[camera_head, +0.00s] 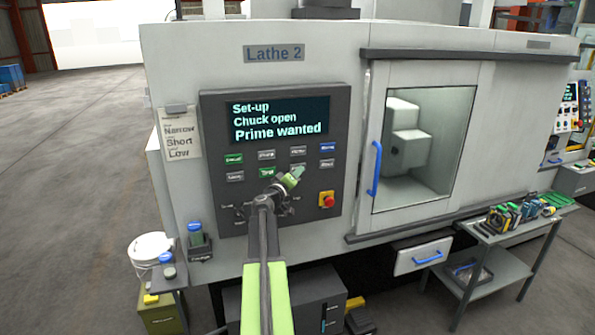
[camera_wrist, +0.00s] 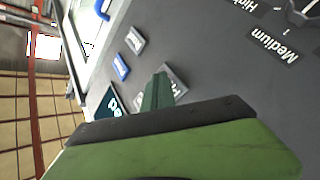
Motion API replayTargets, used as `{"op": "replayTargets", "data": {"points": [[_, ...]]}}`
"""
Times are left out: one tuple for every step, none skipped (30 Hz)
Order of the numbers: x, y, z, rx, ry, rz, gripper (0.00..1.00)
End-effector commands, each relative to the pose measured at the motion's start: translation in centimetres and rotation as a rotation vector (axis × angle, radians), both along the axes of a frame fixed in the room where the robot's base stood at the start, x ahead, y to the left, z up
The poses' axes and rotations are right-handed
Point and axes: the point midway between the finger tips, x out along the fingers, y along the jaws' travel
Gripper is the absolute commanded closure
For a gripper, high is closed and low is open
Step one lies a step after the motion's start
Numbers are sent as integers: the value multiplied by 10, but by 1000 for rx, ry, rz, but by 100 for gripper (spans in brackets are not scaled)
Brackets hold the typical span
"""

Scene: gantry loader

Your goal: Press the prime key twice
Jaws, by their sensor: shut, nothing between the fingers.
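The dark control panel (camera_head: 222,110) of Lathe 2 carries two rows of small keys under its screen (camera_head: 279,119). The screen reads "Set-up", "Chuck open", "Prime wanted". The key legends are too small to read surely, so I cannot tell which is the prime key. My gripper (camera_head: 297,173) is shut and empty, in front of the lower row, right of the green key (camera_head: 267,171). In the wrist view my gripper (camera_wrist: 162,82) partly covers a grey key (camera_wrist: 177,75). I cannot tell whether it touches. A blue key (camera_wrist: 121,66) and another grey key (camera_wrist: 135,40) are beside it.
A red emergency button (camera_head: 327,200) on yellow sits at the panel's lower right. Knobs with labels lie lower on the panel, partly behind my arm. A door with a blue handle (camera_head: 375,168) is to the right. A note (camera_head: 178,133) hangs left of the panel.

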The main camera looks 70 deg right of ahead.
Motion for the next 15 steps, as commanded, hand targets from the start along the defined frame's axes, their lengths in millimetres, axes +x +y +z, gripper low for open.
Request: {"op": "replayTargets", "data": {"points": [[1,-1,0,0,0,0,100],[1,-1,0,0,0,0,100],[1,-1,0,-1,0,1,100],[1,-1,0,-1,0,1,100],[1,-1,0,-1,0,1,100],[1,-1,0,0,0,1,100],[1,-1,0,0,0,1,100],[1,-1,0,0,0,1,100],[1,-1,0,0,0,1,100],[1,0,0,0,0,1,100],[1,0,0,0,0,1,100],[0,1,0,0,0,1,100],[-1,2,0,0,0,1,100],[-2,3,0,0,0,1,100],[-3,5,0,0,0,1,100]]}}
